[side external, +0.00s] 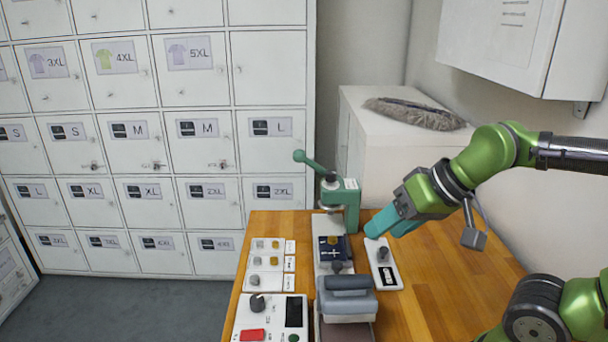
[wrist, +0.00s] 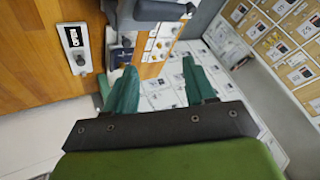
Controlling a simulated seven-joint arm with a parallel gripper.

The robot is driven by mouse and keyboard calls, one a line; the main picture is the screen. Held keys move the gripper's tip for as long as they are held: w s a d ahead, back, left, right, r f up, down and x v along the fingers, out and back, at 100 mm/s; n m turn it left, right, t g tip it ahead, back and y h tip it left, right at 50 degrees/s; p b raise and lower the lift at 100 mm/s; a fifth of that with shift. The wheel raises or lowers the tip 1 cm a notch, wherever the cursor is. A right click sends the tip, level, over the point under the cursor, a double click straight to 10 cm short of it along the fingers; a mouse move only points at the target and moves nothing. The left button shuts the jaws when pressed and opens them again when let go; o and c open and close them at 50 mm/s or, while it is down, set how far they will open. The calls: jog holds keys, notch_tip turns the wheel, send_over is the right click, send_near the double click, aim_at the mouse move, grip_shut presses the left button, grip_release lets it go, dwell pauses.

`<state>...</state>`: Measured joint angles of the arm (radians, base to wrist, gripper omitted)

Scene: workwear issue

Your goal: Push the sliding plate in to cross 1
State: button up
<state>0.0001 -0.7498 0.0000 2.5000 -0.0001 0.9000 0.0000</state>
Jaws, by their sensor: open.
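A dark blue plate (side external: 329,247) with a light cross mark sits on a white base strip (side external: 322,225) below the green lever press (side external: 345,203). Which cross is number 1 cannot be read. In the wrist view the blue plate (wrist: 122,52) shows partly, near the left finger. My gripper (side external: 386,230) is open and empty, right of the press, above the back of the table; its teal fingers (wrist: 162,82) stand apart in the wrist view.
A white switch plate (side external: 384,262) with a grey knob and an OPEN label lies right of the blue plate. A grey-blue handled block (side external: 346,299) stands in front. Button panels (side external: 265,263) and a control box (side external: 270,318) lie left. The wooden table (side external: 450,265) is clear at right.

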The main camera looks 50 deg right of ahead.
jog(key=n+g+h, duration=0.2)
jog(key=n+g, duration=0.2)
jog(key=g, duration=0.3)
send_over(337, 263)
jog(key=shift+f, duration=1.95)
notch_tip(337, 263, down, 16)
jog(key=shift+f, duration=0.25)
jog(key=shift+c, duration=0.5)
grip_shut()
